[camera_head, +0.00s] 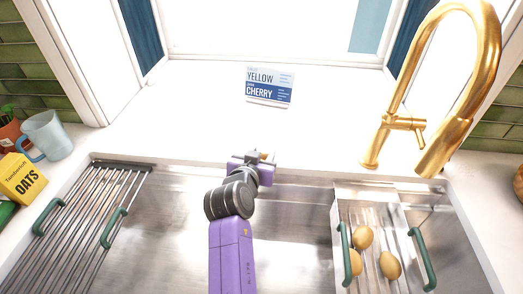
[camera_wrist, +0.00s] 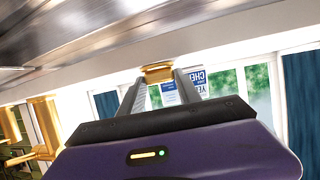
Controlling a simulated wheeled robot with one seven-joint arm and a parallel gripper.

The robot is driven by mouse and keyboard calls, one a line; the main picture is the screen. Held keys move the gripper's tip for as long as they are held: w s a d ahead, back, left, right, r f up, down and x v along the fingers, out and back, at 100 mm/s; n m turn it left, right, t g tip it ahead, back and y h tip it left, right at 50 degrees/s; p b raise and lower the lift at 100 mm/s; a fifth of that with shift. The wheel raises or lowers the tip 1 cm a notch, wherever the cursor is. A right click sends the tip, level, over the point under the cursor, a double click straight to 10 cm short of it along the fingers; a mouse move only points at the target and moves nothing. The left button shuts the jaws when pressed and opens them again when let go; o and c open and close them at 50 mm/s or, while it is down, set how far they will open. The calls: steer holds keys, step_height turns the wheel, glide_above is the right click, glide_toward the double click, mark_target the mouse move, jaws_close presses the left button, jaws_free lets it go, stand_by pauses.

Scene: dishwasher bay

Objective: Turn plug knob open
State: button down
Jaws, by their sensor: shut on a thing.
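The plug knob (camera_wrist: 157,72) is a small gold piece at the pale rim of the sink, seen at the top of my gripper in the wrist view. My gripper (camera_wrist: 158,84) has its two grey fingers on either side of the knob, shut on it. In the head view my gripper (camera_head: 255,160) is at the middle of the sink's back edge. The knob is mostly hidden there by my purple arm and wrist. I cannot tell how far the knob is turned.
The steel sink (camera_head: 290,225) spreads below my arm. A gold faucet (camera_head: 402,123) stands back right. A yellow-cherry card (camera_head: 268,86) stands behind the sink.

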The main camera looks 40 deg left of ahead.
steer(key=shift+w+d+r+n+y+p, duration=0.15)
steer(key=shift+r+n+y+p, duration=0.3)
steer(key=shift+p, duration=0.6)
steer(key=shift+f+n+g+y+p, duration=0.3)
steer(key=shift+n+g+y+p, duration=0.1)
steer(key=shift+n+y+p, duration=0.2)
steer(key=shift+f, duration=0.1)
steer(key=c, duration=0.8)
jaws_free()
steer(key=shift+c, duration=0.2)
steer(key=shift+s, duration=0.2)
steer(key=v, duration=0.7)
steer(key=shift+s+d, duration=0.2)
steer(key=shift+r, duration=0.25)
